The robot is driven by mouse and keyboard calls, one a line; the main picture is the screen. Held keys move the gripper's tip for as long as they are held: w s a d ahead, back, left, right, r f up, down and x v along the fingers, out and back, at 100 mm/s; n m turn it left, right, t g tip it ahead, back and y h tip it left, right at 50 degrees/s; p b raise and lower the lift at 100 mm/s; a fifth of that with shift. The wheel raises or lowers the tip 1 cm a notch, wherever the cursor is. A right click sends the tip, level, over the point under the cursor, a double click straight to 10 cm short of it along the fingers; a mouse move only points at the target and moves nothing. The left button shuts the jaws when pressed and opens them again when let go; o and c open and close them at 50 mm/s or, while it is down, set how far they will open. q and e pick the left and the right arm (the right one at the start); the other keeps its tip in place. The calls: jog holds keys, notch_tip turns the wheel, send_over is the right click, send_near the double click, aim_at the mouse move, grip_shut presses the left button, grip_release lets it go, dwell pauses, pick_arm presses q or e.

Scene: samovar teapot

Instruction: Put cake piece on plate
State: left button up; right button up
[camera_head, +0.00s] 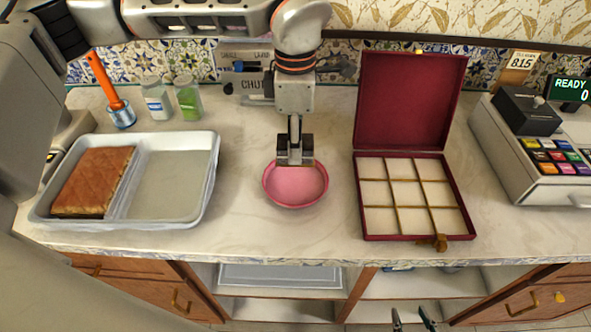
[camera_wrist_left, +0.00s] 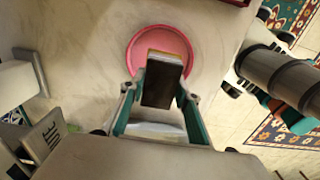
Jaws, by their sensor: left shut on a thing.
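The pink plate (camera_head: 296,196) lies on the counter in the middle of the head view; it also shows in the left wrist view (camera_wrist_left: 137,50). My left gripper (camera_head: 295,158) points down over the plate's far part. In the left wrist view, its fingers are shut on a dark brown cake piece (camera_wrist_left: 162,82), seen against the plate. In the head view the gripper hides most of this piece, and I cannot tell whether it touches the plate. My right gripper (camera_head: 414,320) shows only its two fingertips at the bottom edge, spread apart with nothing visible between them.
A metal tray (camera_head: 180,165) at left holds a larger brown cake block (camera_head: 95,180). An open red box (camera_head: 412,100) with empty compartments stands right of the plate. Jars (camera_head: 188,100), an orange-handled tool (camera_head: 105,85) and a cash register (camera_head: 540,140) stand around. Counter beside the plate is clear.

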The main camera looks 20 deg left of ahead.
pick_arm(q)
jog(key=shift+f, duration=4.2)
jog(key=shift+f, duration=0.2)
jog(key=o, duration=1.1)
jog(key=shift+r, duration=0.1)
notch_tip(320, 180, up, 12)
jog(key=shift+r, duration=0.1)
